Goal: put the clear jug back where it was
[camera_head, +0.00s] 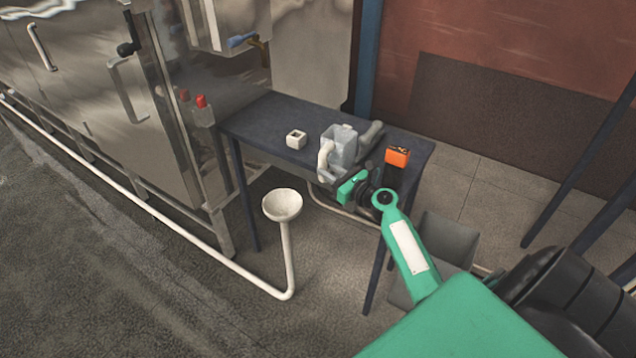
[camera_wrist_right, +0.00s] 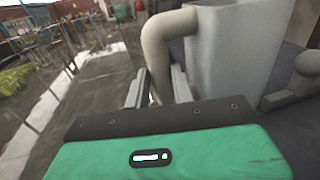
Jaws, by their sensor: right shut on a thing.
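The clear jug (camera_head: 342,148) looks translucent grey with a pale handle. It is at the dark table (camera_head: 268,118), upright; I cannot tell whether its base touches the top. My right gripper (camera_head: 328,174) is at the jug's near side, its fingers around the handle. In the right wrist view the jug's wall (camera_wrist_right: 235,55) fills the upper right, and the pale handle (camera_wrist_right: 157,50) comes down between the two fingers of the right gripper (camera_wrist_right: 155,90). My left gripper is not in view.
A small white square container (camera_head: 296,139) stands left of the jug. An orange box (camera_head: 397,156) stands to its right, close to my arm. A white funnel on a pipe (camera_head: 282,206) stands before the table. Steel machinery (camera_head: 120,100) is at left.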

